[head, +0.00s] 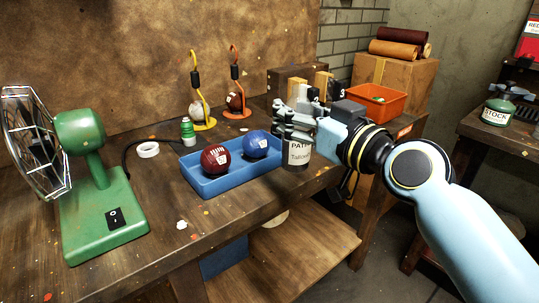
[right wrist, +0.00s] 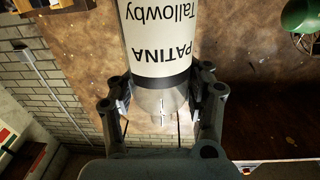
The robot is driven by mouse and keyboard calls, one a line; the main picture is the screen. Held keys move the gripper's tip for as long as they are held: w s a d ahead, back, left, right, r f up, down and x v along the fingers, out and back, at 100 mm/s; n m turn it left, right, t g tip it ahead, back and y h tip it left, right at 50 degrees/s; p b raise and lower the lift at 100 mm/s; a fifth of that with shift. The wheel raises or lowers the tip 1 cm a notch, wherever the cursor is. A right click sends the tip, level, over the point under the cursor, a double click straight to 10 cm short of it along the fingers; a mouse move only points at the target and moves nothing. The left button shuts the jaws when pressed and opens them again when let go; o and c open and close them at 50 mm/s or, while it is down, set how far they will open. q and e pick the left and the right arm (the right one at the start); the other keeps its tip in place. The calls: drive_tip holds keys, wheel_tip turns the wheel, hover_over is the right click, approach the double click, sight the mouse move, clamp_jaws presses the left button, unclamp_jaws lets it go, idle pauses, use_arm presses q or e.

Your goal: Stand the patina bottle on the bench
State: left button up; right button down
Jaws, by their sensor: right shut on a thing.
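The patina bottle (head: 298,153) has a white label with black lettering and a dark band. My right gripper (head: 290,122) is shut on it near its clear upper end. In the head view the bottle looks roughly upright, just right of the blue tray. I cannot tell whether its base touches the bench (head: 120,165). In the right wrist view the bottle (right wrist: 160,45) appears with its lettering upside down, its clear part between the fingers of the gripper (right wrist: 163,108). My left gripper is not in view.
The blue tray (head: 215,189) holds a dark red ball (head: 215,159) and a blue ball (head: 257,144). A green fan (head: 85,140) stands left. A small green bottle (head: 188,131), a tape roll (head: 148,150) and an orange bin (head: 376,103) are also there. Bare bench lies left of the tray.

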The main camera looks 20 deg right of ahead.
drive_tip(key=w+a+f+b, duration=0.2)
drive_tip(key=w+a+f, duration=0.1)
drive_tip(key=f, duration=0.3)
drive_tip(key=shift+w+f, duration=0.2)
drive_tip(key=shift+w, duration=0.05)
drive_tip(key=shift+a, duration=0.1)
drive_tip(key=shift+f+b, duration=0.2)
drive_tip(key=shift+b, duration=0.1)
drive_tip(key=c, duration=0.5)
unclamp_jaws()
drive_tip(key=shift+c, duration=0.2)
